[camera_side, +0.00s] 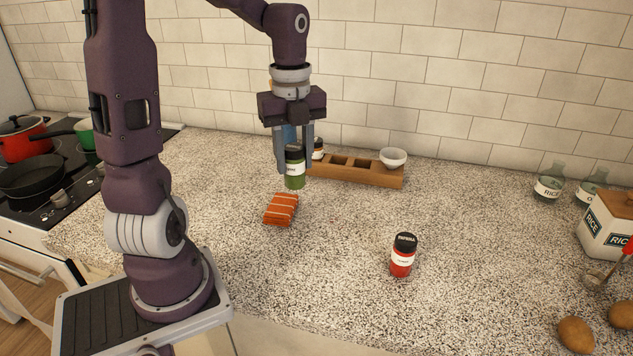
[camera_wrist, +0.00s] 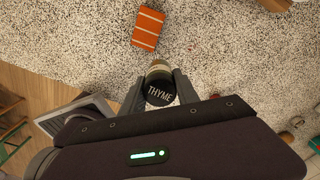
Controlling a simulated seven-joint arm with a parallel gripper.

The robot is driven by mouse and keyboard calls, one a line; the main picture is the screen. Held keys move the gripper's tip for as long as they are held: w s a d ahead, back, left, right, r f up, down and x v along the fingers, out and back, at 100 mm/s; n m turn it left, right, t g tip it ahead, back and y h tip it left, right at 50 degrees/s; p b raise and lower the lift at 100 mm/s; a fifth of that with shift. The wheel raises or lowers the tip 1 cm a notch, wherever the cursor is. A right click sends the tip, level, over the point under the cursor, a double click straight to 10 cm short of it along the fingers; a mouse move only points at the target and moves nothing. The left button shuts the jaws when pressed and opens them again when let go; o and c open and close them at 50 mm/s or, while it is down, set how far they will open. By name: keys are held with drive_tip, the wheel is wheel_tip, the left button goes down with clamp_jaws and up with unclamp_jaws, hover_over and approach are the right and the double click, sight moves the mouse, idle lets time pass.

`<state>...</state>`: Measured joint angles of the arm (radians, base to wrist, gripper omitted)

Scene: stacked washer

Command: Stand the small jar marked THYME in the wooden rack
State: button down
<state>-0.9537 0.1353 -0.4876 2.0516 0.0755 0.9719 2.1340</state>
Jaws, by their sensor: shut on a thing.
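My gripper (camera_side: 294,162) is shut on a small jar with green contents and a black lid, the THYME jar (camera_side: 295,180). In the wrist view the jar's black lid (camera_wrist: 160,92) reads THYME between the fingers. The jar is upright and looks held above the counter, in front of the left part of the rack. The wooden rack (camera_side: 383,177) stands near the back wall. It has square openings, some of them empty. A dark-lidded jar (camera_side: 318,150) shows at its left end, partly hidden by my gripper.
A red jar with a black lid (camera_side: 402,256) stands at the front. A white bowl (camera_side: 393,158) is at the rack's right end. Glass jars (camera_side: 548,185) and potatoes (camera_side: 576,335) are at right.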

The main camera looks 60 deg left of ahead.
drive_tip(key=w+a+r, duration=0.2)
drive_tip(key=w+a, duration=0.7)
drive_tip(key=w, duration=0.2)
approach(352, 169)
drive_tip(key=a+r, duration=0.3)
drive_tip(key=a, duration=0.3)
drive_tip(key=f, duration=0.8)
drive_tip(key=shift+s+d+f, duration=0.25)
drive_tip(key=shift+s+f, duration=0.1)
drive_tip(key=shift+f, duration=0.4)
drive_tip(key=shift+f, duration=0.15)
drive_tip(key=c, duration=0.9)
unclamp_jaws()
